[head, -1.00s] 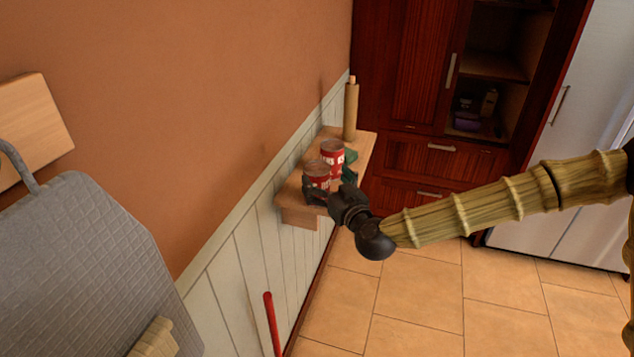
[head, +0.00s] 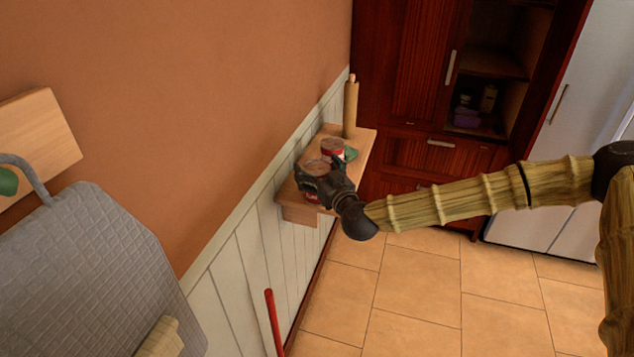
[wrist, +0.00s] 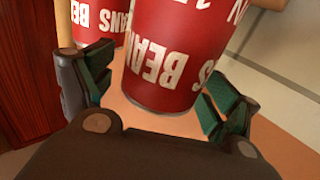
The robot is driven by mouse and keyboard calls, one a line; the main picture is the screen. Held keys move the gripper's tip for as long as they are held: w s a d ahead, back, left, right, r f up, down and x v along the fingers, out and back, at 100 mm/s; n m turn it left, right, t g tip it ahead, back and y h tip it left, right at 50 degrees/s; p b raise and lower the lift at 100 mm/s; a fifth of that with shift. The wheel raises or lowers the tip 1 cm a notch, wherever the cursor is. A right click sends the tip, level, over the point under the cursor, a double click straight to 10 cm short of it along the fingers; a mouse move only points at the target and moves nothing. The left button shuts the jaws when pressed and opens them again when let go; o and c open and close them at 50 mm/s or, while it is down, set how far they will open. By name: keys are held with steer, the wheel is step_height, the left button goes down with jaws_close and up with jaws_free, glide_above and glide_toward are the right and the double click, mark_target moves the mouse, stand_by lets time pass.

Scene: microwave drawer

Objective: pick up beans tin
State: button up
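Two red beans tins stand on a narrow wooden wall shelf (head: 361,146). The nearer beans tin (head: 317,167) is between the fingers of my gripper (head: 322,182), which partly hides it in the head view. In the wrist view this tin (wrist: 178,50) fills the middle, its lettering upside down. My gripper (wrist: 160,85) is open around it, with a gap showing by the left finger; contact at the right finger is unclear. The farther beans tin (head: 332,148) stands just behind, and it shows at the upper left of the wrist view (wrist: 99,22).
A rolling-pin-like wooden cylinder (head: 350,108) stands at the shelf's far end, and a green item (head: 350,154) lies by the farther tin. The wall (head: 240,120) borders the shelf on the left. Open tiled floor (head: 420,290) lies to the right.

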steer(key=c, duration=1.4)
steer(key=shift+c, duration=0.2)
steer(key=shift+r, duration=0.1)
steer(key=shift+r+b, duration=0.7)
steer(key=shift+r, duration=0.95)
steer(key=s+d+b, duration=0.1)
steer(key=s, duration=0.7)
steer(key=s+d+r+b, duration=0.1)
steer(key=s+b, duration=0.1)
steer(key=s, duration=0.5)
steer(key=shift+s+d+r+b, duration=0.3)
steer(key=shift+s+d, duration=0.05)
steer(key=shift+s, duration=0.05)
